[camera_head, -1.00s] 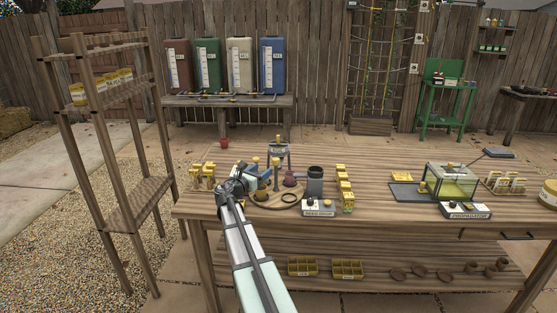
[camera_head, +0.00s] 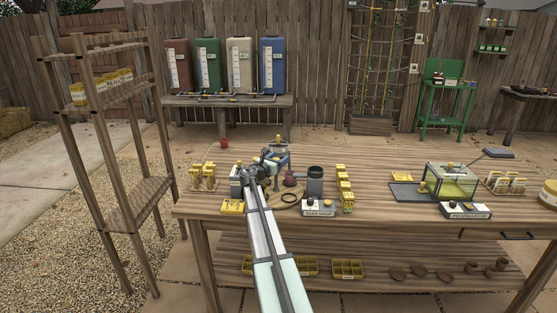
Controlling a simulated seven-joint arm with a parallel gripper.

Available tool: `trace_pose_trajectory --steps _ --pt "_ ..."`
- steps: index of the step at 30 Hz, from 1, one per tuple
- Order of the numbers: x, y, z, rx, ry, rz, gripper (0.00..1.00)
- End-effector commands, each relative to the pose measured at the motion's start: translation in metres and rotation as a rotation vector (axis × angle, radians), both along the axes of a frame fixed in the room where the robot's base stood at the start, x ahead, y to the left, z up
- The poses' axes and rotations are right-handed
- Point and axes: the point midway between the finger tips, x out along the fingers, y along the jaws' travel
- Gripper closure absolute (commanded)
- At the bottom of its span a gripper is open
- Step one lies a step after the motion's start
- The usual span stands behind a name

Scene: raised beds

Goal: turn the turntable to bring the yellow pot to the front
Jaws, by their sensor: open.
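The turntable is a round wooden disc (camera_head: 278,207) on the workbench, left of centre, and my arm hides much of it. A dark red rounded thing (camera_head: 290,181) stands on it, with a dark ring (camera_head: 288,198) in front. My gripper (camera_head: 270,163) is over the far part of the disc; its fingers are small and partly hidden, but it is open. A blue shape shows close beside it; whether they touch I cannot tell. I cannot clearly pick out the yellow pot; it may be behind my gripper.
A dark cylinder (camera_head: 315,181) and a labelled control box (camera_head: 318,207) stand just right of the disc. A yellow card (camera_head: 232,207) and yellow items (camera_head: 203,177) are at left. The bench right of the packs has bare room.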

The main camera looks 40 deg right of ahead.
Motion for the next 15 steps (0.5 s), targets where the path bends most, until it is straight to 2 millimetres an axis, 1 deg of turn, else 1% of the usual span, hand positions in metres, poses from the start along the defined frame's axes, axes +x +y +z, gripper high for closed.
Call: trace_pose_trajectory --steps 9,15 --pt "0.0003 -0.0017 0.0 0.0 0.0 0.0 0.37" --pt "0.0003 -0.0015 0.0 0.0 0.0 0.0 0.57"
